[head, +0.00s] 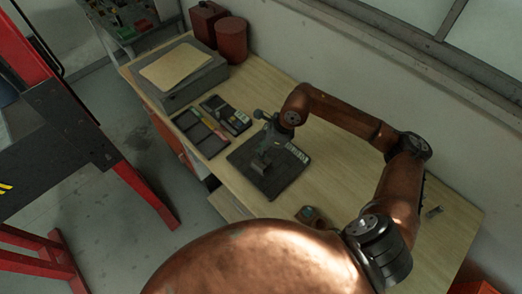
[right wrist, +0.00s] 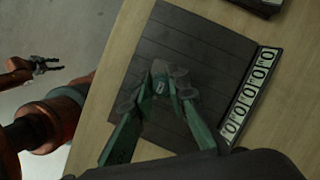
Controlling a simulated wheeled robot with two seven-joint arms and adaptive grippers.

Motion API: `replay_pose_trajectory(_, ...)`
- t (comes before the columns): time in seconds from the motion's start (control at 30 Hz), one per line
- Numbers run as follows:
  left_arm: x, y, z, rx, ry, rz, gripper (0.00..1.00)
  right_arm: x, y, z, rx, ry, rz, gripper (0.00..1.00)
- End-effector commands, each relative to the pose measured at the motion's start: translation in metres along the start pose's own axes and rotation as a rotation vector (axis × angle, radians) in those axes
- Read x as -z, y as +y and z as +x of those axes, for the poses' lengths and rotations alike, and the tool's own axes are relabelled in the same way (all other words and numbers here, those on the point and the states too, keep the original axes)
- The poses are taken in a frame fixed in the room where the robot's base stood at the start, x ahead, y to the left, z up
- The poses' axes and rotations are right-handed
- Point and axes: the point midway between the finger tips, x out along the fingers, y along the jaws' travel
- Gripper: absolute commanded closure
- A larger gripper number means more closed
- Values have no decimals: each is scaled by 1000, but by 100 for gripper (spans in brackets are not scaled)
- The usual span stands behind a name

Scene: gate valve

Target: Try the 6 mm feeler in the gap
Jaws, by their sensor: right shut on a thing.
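In the head view my right gripper (head: 264,154) points down over a dark square board (head: 289,181) on the bench. In the right wrist view the green fingers of my right gripper (right wrist: 160,92) are shut on a small grey piece (right wrist: 159,83) with a pale mark. I cannot tell whether it is the 6 mm feeler. The board (right wrist: 215,40) lies beneath, with a strip of labels (right wrist: 250,97) on its right edge. No gap can be made out. My left gripper (right wrist: 47,64) shows at the left of the right wrist view, open and empty, away from the board.
Left of the board in the head view are a black tray with labels (head: 226,113) and a shallow dark tray (head: 187,121) with coloured strips. A small dark item (head: 313,217) lies near the front.

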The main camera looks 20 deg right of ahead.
Motion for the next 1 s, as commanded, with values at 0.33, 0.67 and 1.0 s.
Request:
replay_pose_trajectory(0.33,-1,0,4,0,-1,0,68,0,0,0,1,0,0,100)
replay_pose_trajectory(0.67,-1,0,6,0,-1,0,68,0,0,0,0,0,0,100)
replay_pose_trajectory(1.0,-1,0,6,0,-1,0,68,0,0,0,0,0,0,100)
